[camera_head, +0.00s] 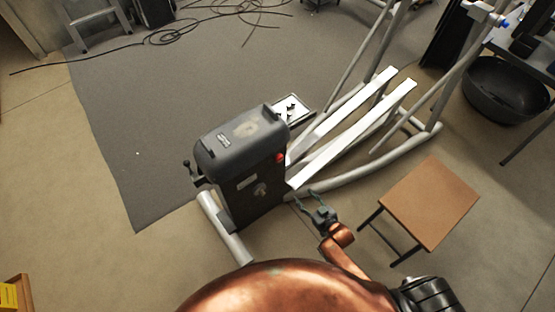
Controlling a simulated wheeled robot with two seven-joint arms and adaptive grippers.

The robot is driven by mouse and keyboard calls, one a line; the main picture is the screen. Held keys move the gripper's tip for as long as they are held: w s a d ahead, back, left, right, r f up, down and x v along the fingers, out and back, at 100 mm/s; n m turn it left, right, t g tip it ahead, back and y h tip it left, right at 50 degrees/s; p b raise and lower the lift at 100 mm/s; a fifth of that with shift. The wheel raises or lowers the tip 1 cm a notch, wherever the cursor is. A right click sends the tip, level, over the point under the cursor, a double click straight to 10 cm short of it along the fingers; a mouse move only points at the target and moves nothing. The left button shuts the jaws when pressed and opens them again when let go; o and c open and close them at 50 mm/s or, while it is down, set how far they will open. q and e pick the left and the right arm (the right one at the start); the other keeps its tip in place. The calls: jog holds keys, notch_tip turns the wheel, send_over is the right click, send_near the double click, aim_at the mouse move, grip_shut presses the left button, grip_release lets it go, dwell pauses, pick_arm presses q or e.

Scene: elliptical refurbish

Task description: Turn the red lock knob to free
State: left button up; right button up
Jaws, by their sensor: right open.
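The red lock knob (280,157) is a small red spot on the right side of the dark grey elliptical housing (245,165), near its upper edge. Its turn position is too small to tell. My right gripper (308,196) is open and empty, low beside the housing's right side. It is below and to the right of the knob and apart from it. My left gripper is not in view.
White foot rails (345,135) and grey tubes extend to the upper right. A brown stool (430,203) stands to the right of my right arm. A small tray (293,109) lies behind the housing. Cables (190,32) lie on the dark mat (125,120).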

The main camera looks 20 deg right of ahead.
aim_at(280, 160)
jog(key=w+a+r+t+y+b, duration=0.1)
jog(key=w+a+r, duration=0.1)
jog(key=r, duration=0.3)
jog(key=w+a+r+t+y, duration=0.1)
jog(key=w+a+r, duration=0.1)
jog(key=w+r, duration=0.3)
jog(key=w+a+r+n+t+b, duration=0.1)
jog(key=w+a+r, duration=0.1)
jog(key=r, duration=0.3)
jog(key=shift+w+a+t+y+b, duration=0.3)
jog(key=shift+w+y+b, duration=0.1)
jog(key=shift+w, duration=0.25)
jog(key=x, duration=0.3)
jog(key=shift+w+b, duration=0.15)
jog(key=shift+b, duration=0.25)
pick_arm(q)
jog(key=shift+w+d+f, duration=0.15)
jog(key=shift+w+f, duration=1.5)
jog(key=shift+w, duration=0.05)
pick_arm(e)
jog(key=shift+w+a, duration=0.15)
jog(key=shift+w, duration=0.25)
jog(key=c, duration=1.2)
